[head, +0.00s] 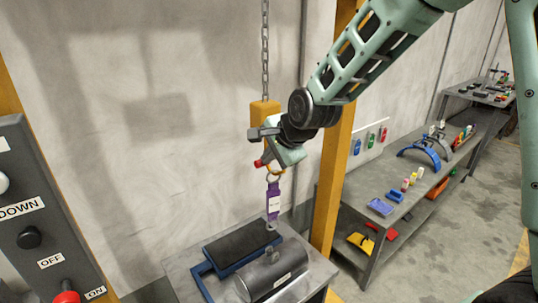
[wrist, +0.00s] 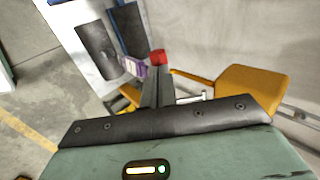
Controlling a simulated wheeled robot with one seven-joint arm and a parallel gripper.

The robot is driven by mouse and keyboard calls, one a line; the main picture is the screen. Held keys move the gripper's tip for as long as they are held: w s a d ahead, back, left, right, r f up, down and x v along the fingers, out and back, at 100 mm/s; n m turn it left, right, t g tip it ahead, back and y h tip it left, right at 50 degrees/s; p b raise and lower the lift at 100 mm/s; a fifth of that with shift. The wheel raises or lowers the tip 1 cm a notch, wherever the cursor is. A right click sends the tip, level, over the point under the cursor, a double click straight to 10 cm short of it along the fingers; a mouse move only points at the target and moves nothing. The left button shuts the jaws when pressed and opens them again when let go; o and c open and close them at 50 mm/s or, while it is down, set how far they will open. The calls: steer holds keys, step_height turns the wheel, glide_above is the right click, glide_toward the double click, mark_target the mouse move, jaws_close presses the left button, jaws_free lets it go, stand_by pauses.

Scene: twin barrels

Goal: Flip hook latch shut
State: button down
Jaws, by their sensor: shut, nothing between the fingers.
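The yellow hoist block (head: 265,112) hangs on a chain, and its yellow hook (head: 274,177) is partly hidden behind my gripper. A small red piece, seemingly the latch (head: 258,163), sticks out to the left at the hook's side. In the wrist view the red latch (wrist: 158,57) is right at my fingertips; I cannot tell whether it touches them. My gripper (wrist: 157,82) is shut and empty, beside the hook. A purple strap (head: 273,199) with a white label hangs below the hook. Whether the latch closes the hook's mouth is hidden.
A yellow post (head: 336,150) stands close to the right. A control panel (head: 40,215) is at the left, a workbench (head: 370,215) at the right.

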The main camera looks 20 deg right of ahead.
steer(key=shift+f, duration=0.15)
steer(key=f+t+b, duration=0.1)
steer(key=b, duration=0.2)
steer(key=f+t+b, duration=0.1)
steer(key=b, duration=0.2)
steer(key=shift+w+y, duration=0.2)
steer(key=shift+y, duration=0.1)
steer(key=shift+a, duration=0.1)
steer(key=shift+r, duration=0.2)
steer(key=shift+r+p, duration=0.75)
steer(key=shift+p, duration=0.15)
